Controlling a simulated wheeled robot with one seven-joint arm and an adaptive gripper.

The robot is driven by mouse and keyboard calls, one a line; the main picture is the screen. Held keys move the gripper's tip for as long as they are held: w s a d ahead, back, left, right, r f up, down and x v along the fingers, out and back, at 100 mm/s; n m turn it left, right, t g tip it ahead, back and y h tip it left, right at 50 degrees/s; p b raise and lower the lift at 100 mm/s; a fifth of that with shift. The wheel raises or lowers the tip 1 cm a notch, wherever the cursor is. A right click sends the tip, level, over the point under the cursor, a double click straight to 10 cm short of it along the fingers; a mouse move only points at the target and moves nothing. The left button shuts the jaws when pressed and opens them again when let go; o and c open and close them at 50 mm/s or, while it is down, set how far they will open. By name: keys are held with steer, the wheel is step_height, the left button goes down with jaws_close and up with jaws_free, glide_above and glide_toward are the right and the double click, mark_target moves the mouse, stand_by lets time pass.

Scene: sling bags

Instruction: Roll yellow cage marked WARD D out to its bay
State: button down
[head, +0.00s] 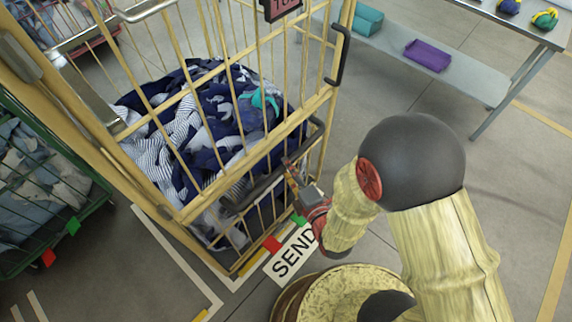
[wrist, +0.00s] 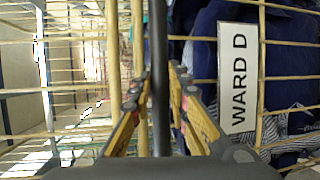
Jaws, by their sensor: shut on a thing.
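The yellow cage (head: 185,110) stands upright in the head view, filled with navy, white and striped cloth (head: 200,120). A dark bar (head: 262,185) runs across its near side, low down. My gripper (head: 290,168) is at this bar. In the wrist view the fingers (wrist: 158,100) lie on either side of the dark bar (wrist: 158,45) and are shut on it. A white WARD D label (wrist: 238,78) hangs on the cage beside the fingers. The cage's wheels are hidden.
A green cage (head: 50,200) stands close on the left. A SEND plate (head: 293,254) and white lines (head: 178,260) mark the floor at the cage's near side. Floor between is clear.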

steer(key=shift+s+d+f, duration=0.15)
steer(key=shift+s+f, duration=0.05)
steer(key=shift+f, duration=0.3)
steer(key=c, duration=2)
jaws_free()
steer(key=shift+w, duration=0.1)
steer(key=o, duration=0.3)
steer(key=shift+w+r, duration=0.1)
steer(key=shift+r, duration=0.15)
steer(key=v, duration=0.7)
steer(key=shift+s, duration=0.25)
steer(key=shift+w+r, duration=0.1)
